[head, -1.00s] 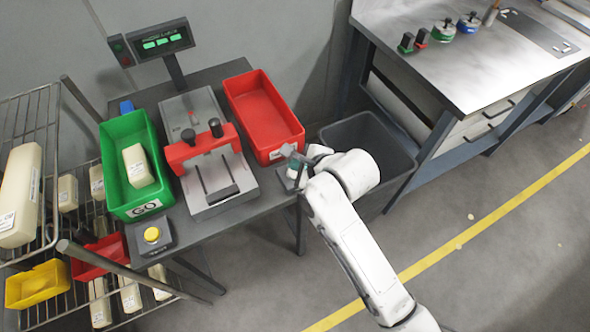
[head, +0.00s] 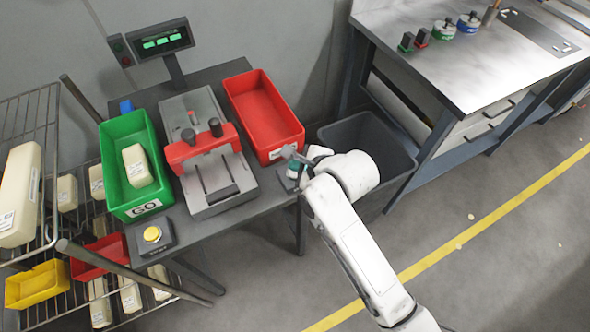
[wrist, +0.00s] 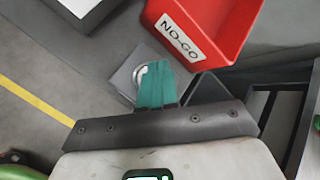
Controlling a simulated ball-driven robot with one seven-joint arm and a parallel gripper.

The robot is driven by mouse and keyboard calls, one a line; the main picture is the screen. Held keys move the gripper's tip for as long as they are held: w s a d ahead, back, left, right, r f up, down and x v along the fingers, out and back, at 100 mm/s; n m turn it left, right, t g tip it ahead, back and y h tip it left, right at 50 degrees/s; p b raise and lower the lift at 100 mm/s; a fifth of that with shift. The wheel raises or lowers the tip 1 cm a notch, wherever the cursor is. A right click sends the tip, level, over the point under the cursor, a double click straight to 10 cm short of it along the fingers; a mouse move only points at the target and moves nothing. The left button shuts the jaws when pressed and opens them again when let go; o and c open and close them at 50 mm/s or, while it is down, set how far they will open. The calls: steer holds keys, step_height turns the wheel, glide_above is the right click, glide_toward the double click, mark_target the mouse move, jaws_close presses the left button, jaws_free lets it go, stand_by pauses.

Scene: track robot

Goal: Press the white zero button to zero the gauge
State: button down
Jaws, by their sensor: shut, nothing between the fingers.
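The white zero button (wrist: 140,74) sits on a small grey square box (wrist: 121,77) in the wrist view. My gripper (wrist: 157,82) is shut and empty, its teal fingertips overlapping the button and hiding part of it. I cannot tell whether they touch it. In the head view my gripper (head: 292,171) is at the right front corner of the table, and my arm and hand mostly hide the box and button. The gauge (head: 208,172) stands on the table with a red bridge, and its green-lit display (head: 163,42) is on a post behind; its digits are not readable.
A red NO-GO bin (head: 291,135) stands just behind my gripper. A green GO bin (head: 118,190) and a yellow button (head: 152,234) are to the left. A dark waste bin (head: 345,130) stands right of the table. The floor in front is clear.

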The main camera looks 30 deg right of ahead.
steer(key=shift+f, duration=0.65)
stand_by(0.6)
steer(key=shift+r, duration=0.2)
steer(key=shift+r+p, duration=0.7)
steer(key=shift+p, duration=0.05)
step_height(320, 180, up, 5)
steer(key=p, duration=0.5)
steer(key=shift+r, duration=0.1)
stand_by(0.8)
